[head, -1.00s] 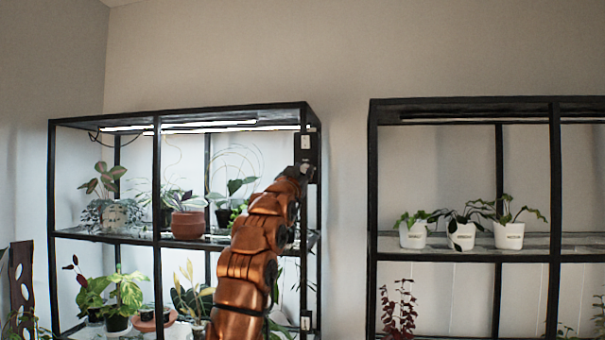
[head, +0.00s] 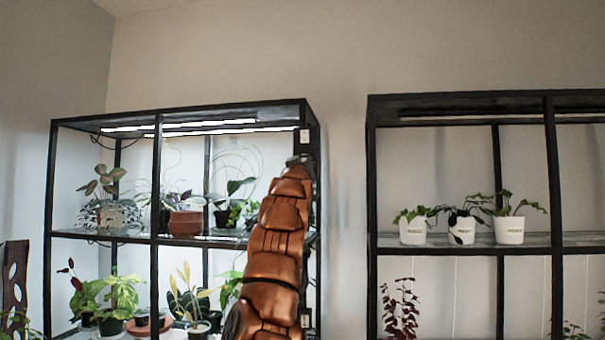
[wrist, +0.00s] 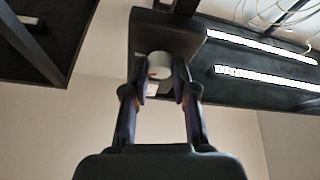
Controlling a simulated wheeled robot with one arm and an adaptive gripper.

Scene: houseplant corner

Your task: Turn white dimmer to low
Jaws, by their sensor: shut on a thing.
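The white dimmer (wrist: 159,66) is a round white knob on a dark plate (wrist: 180,32) at the end of the left shelf's frame. In the wrist view my gripper (wrist: 160,78) has a finger on each side of the knob and is shut on it. A small red mark shows on the knob; its exact setting is hard to read. In the head view my gripper (head: 300,161) is at the upper right post of the left shelf, and my arm hides the knob there.
Lit light bars (head: 180,127) run under the top of the left shelf (head: 155,178), which holds several potted plants. A second shelf (head: 372,190) with white pots (head: 509,230) stands to the right. A strip of bare wall separates them.

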